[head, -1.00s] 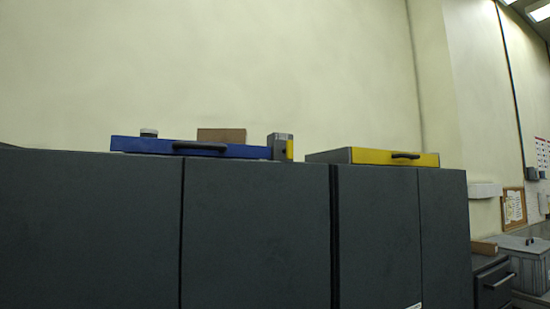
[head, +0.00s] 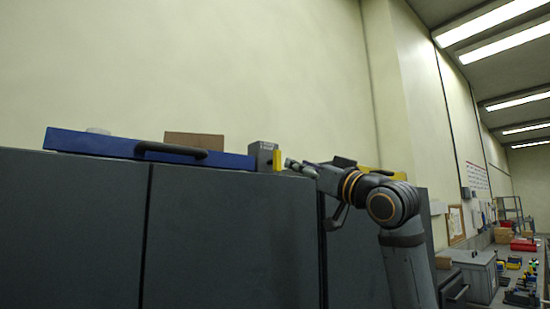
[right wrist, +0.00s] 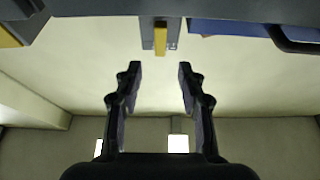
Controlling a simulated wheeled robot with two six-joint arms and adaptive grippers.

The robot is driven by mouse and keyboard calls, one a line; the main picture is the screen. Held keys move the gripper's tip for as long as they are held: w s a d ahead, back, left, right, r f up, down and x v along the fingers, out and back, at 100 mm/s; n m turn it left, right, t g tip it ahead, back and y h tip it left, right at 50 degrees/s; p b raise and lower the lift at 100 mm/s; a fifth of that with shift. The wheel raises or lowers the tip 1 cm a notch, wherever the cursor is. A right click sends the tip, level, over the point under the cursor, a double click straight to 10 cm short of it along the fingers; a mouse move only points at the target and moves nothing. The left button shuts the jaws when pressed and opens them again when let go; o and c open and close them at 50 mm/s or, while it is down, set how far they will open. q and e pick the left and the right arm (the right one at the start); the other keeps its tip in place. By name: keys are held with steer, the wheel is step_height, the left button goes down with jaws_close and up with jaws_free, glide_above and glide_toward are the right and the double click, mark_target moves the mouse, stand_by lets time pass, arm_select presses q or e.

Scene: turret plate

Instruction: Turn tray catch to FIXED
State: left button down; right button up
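The tray catch is a small grey block (head: 262,154) with a yellow lever (head: 277,160), at the right end of the blue tray (head: 90,143) on top of the dark cabinets. The yellow lever looks upright. My right gripper (head: 290,165) is just right of the lever in the head view. In the right wrist view my right gripper (right wrist: 159,70) is open and empty. The grey block (right wrist: 148,30) and yellow lever (right wrist: 160,38) appear ahead of the gap between its fingers, apart from both. Any FIXED marking is too small to read. My left gripper is not in view.
The blue tray has a black handle (head: 170,151). A brown box (head: 194,140) stands behind it. A yellow tray (head: 393,175) is partly hidden behind my right arm. Dark cabinets (head: 230,235) fill the front. A workbench with clutter lies far right.

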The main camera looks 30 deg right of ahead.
mark_target(279, 160)
steer(key=p+x, duration=0.4)
steer(key=x, duration=0.2)
steer(key=shift+w+r, duration=0.15)
steer(key=shift+w, duration=0.1)
steer(key=p+x, duration=0.1)
steer(key=x, duration=0.2)
steer(key=shift+w+a+f+p, duration=0.2)
steer(key=shift+w+f+p, duration=0.05)
steer(key=shift+w+p, duration=0.2)
steer(key=shift+s+d, duration=0.1)
steer(key=shift+d, duration=0.05)
steer(key=shift+c, duration=1.3)
steer(key=c, duration=0.5)
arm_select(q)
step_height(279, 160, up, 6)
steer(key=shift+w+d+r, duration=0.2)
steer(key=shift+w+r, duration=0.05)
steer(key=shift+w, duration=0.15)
arm_select(e)
jaws_close()
